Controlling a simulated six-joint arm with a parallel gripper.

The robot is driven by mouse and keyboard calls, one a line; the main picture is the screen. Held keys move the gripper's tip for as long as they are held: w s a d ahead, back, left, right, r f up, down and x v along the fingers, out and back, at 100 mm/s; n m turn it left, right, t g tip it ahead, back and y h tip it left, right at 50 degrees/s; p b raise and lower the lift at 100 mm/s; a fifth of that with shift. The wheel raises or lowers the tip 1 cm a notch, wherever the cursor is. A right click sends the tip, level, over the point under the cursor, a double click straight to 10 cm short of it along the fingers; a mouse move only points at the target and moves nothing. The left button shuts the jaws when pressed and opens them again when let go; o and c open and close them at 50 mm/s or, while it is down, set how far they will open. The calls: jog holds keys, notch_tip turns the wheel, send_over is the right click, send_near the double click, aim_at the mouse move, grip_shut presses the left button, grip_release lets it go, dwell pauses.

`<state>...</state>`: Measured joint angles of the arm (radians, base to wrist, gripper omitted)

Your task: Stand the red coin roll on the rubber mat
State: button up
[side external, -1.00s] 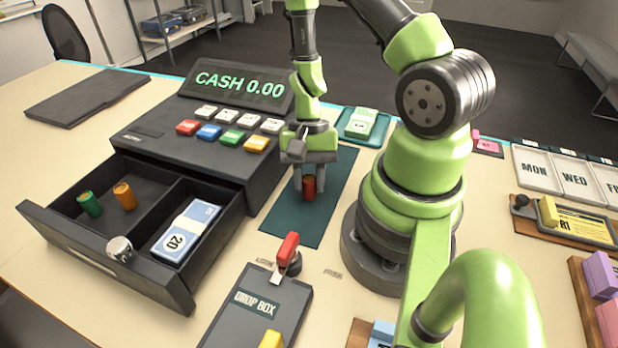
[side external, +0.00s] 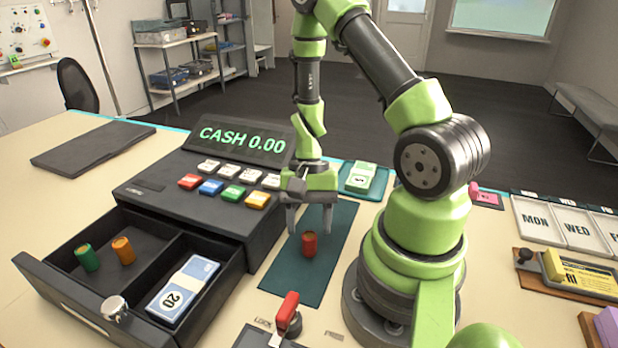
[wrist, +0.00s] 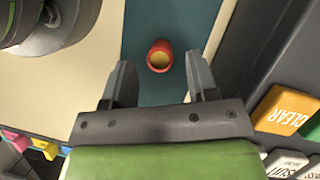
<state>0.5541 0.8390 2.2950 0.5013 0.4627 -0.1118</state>
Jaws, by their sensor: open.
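The red coin roll (side external: 309,244) stands upright on the dark teal rubber mat (side external: 290,279), beside the cash register. In the wrist view the roll (wrist: 159,56) shows its yellow end, and the mat (wrist: 140,25) lies under it. My gripper (side external: 310,232) is open and empty above the roll, with its fingers apart. In the wrist view the two fingertips (wrist: 159,70) are spread, and the roll lies just beyond them, touching neither.
The cash register (side external: 150,195) stands left of the mat with its drawer (side external: 90,290) open. Green (side external: 87,258) and orange (side external: 123,250) coin rolls and a banknote bundle (side external: 183,288) are inside. A red-handled lock (side external: 288,312) is in front. A teal tray (side external: 378,190) lies behind.

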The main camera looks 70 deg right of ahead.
jog(key=v, duration=0.9)
jog(key=s+a+r+n+t+h, duration=0.1)
jog(key=a+r+n+t, duration=0.3)
jog(key=r, duration=0.5)
jog(key=s+a+r+n+t+h, duration=0.1)
jog(key=s+a+r+n+t, duration=0.2)
jog(key=a+r+n+t, duration=0.2)
jog(key=a+r, duration=0.3)
jog(key=r, duration=0.1)
jog(key=shift+s+a, duration=0.2)
jog(key=shift+s, duration=0.1)
jog(key=shift+c, duration=0.4)
